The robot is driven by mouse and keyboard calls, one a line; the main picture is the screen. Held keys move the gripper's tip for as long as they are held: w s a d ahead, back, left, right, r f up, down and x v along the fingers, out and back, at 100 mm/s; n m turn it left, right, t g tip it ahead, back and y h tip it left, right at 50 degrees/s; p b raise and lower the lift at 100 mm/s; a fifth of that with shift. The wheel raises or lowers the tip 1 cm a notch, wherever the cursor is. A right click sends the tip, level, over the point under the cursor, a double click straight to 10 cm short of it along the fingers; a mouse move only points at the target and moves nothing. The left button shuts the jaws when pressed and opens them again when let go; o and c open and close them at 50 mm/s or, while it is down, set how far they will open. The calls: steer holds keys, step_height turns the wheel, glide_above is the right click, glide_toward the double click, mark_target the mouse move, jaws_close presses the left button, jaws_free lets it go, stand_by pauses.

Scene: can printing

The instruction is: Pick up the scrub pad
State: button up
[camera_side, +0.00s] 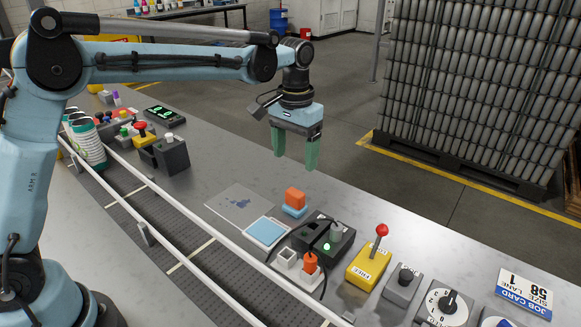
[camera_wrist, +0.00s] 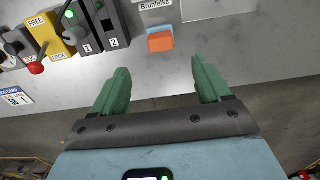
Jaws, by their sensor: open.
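The scrub pad, as I take it, is a small orange block with a light blue layer (camera_side: 295,199) on the grey bench. It also shows in the wrist view at the top middle as an orange and blue block (camera_wrist: 160,42). My gripper (camera_side: 295,163) is open and empty, with two green fingers pointing down. In the side view it hangs above the bench, over the far side of the pad and apart from it. In the wrist view the pad lies beyond the gap between the fingertips (camera_wrist: 160,68).
A light blue square pad (camera_side: 266,231) and a stained sheet (camera_side: 238,203) lie beside the block. A dark box with a green light (camera_side: 325,238) and a yellow lever box (camera_side: 369,268) stand to the right. A white rail (camera_side: 190,213) runs along the conveyor.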

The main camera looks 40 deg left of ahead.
mark_target(295, 192)
step_height(295, 192, down, 11)
steer(key=shift+w+f, duration=0.15)
steer(key=shift+f, duration=0.05)
steer(key=c, duration=1.1)
steer(key=shift+r, duration=0.5)
steer(key=shift+c, duration=0.2)
steer(key=r, duration=0.3)
steer(key=shift+s+d+r, duration=0.3)
steer(key=shift+d+r, duration=0.05)
steer(key=shift+r, duration=0.05)
steer(key=s+d+r, duration=0.6)
steer(key=d, duration=0.2)
steer(key=shift+s+d+r, duration=0.15)
steer(key=shift+s, duration=0.2)
